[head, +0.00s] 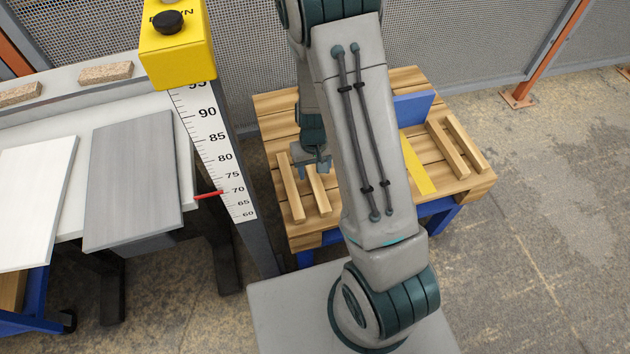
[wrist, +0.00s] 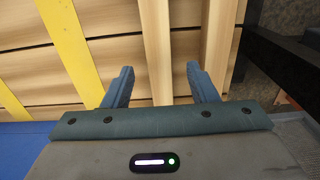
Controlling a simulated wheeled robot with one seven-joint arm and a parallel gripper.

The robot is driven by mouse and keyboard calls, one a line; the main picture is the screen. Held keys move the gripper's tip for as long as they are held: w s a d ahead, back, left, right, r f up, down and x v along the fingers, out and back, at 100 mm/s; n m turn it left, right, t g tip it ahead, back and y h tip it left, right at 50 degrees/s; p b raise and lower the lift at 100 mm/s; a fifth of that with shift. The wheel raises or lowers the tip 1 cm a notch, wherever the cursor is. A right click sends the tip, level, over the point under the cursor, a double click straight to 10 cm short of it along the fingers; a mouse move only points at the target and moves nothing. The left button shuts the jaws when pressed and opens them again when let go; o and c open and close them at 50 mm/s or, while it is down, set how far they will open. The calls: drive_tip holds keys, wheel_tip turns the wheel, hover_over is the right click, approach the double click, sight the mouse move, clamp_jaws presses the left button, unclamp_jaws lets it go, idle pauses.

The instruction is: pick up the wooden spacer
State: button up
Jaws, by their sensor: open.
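Two pale wooden spacers lie side by side on the left part of a slatted wooden platform: an outer one (head: 291,190) and an inner one (head: 319,192). My gripper (head: 312,166) is over the far end of this pair, with its fingers pointing down. In the wrist view my gripper (wrist: 161,86) is open and empty. One spacer (wrist: 156,45) runs lengthwise in the gap between the fingers, and the other (wrist: 219,45) lies to the right, past the right finger. I cannot tell how high the fingertips are above the wood.
The platform (head: 277,102) rests on a blue frame. Two more spacers (head: 447,150) lie at its right, beside a yellow strip (head: 416,165) and a blue upright plate (head: 412,107). A yellow control box (head: 178,60) on a scaled post and a table with grey (head: 130,180) and white boards stand left.

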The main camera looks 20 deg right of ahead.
sight(315, 178)
wheel_tip(315, 178, down, 4)
drive_tip(key=shift+f+b, duration=0.1)
drive_tip(key=shift+b, duration=0.55)
drive_tip(key=c, duration=1.1)
drive_tip(key=shift+r, duration=0.25)
